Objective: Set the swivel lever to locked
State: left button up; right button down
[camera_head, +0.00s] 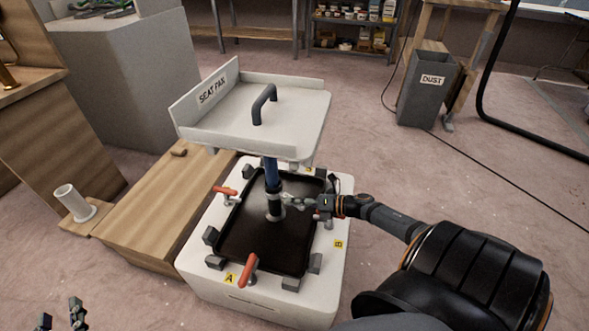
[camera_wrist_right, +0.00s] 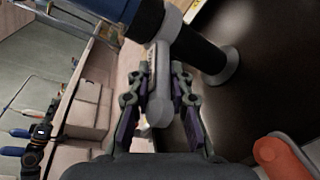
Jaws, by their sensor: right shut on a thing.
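The white seat pan (camera_head: 290,105) with a dark handle stands on a blue and black post (camera_head: 271,180), which rises from a dark recessed panel (camera_head: 240,240). The swivel lever is a short grey arm on the post, small in the head view; in the right wrist view the lever (camera_wrist_right: 158,85) runs from the post's collar down between my fingers. My right gripper (camera_head: 296,202) is shut on the lever's end, with a finger on each side (camera_wrist_right: 158,100). My left gripper (camera_head: 61,316) is at the lower left, fingers apart and empty, away from the post.
Red-handled clamps (camera_head: 249,266) and grey blocks line the white base (camera_head: 340,200). A wooden step (camera_head: 160,215) adjoins it at left, with a white tube (camera_head: 75,203) beyond. A grey DUST bin (camera_head: 425,90) stands at the back right. The floor at right is mostly clear.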

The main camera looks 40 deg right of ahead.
jog(key=c, duration=1.2)
grip_release()
jog(key=shift+s+d, duration=0.15)
jog(key=v, duration=1.1)
jog(key=shift+s+d+r, duration=0.15)
jog(key=shift+s+r, duration=0.05)
jog(key=shift+s, duration=0.05)
